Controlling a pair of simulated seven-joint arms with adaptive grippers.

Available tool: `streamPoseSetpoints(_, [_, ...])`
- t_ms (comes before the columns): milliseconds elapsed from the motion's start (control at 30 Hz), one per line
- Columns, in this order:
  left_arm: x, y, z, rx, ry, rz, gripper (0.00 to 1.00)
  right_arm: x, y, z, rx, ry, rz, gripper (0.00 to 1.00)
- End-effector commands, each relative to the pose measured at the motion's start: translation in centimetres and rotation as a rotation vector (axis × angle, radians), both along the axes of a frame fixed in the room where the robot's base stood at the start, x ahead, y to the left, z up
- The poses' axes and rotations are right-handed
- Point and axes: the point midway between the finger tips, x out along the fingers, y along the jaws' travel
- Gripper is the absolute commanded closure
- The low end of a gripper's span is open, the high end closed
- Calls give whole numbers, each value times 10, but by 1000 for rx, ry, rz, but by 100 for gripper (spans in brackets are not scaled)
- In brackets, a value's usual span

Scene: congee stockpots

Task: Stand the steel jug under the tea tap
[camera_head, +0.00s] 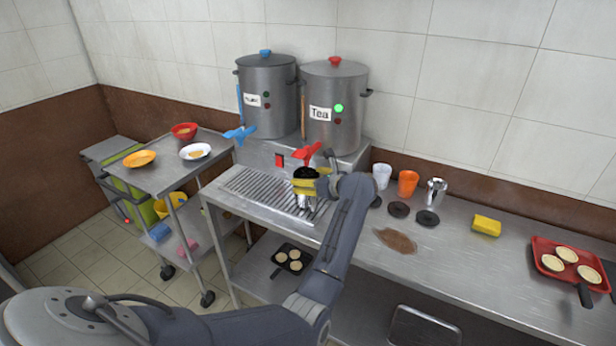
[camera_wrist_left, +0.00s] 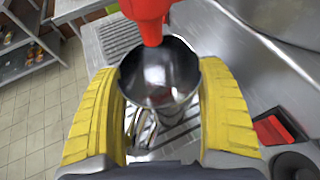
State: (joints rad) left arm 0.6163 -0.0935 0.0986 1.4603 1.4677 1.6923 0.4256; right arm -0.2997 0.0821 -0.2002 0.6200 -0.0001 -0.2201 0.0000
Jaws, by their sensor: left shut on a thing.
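The steel jug (camera_wrist_left: 158,95) is upright between the yellow finger pads of my left gripper (camera_wrist_left: 160,105), which is shut on it. In the wrist view its open mouth is directly below the red tea tap (camera_wrist_left: 148,22), whose spout covers part of the far rim. In the head view my left gripper (camera_head: 306,186) partly hides the jug (camera_head: 303,202), just below the red tap (camera_head: 307,152) of the urn labelled Tea (camera_head: 335,100). The jug is over the slatted drip tray (camera_head: 255,188); I cannot tell whether its base touches. My right gripper is not in view.
A second urn (camera_head: 265,95) with a blue tap (camera_head: 239,134) stands left of the tea urn. White (camera_head: 382,176) and orange cups (camera_head: 407,183), a steel vessel (camera_head: 436,192) and a yellow sponge (camera_head: 487,225) stand to the right. A trolley (camera_head: 165,165) with bowls is left.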

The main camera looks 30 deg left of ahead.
Motion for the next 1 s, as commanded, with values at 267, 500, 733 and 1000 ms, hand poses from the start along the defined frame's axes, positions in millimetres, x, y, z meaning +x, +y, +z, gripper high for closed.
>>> streamPoseSetpoints(267, [0,0,-2,1,0,0,72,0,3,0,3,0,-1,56])
streamPoseSetpoints(500, [0,0,-5,1,0,0,72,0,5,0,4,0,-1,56])
streamPoseSetpoints(733, [0,0,-5,0,0,0,0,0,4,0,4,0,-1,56])
streamPoseSetpoints(1000, [0,0,-2,1,-2,-1,0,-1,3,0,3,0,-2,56])
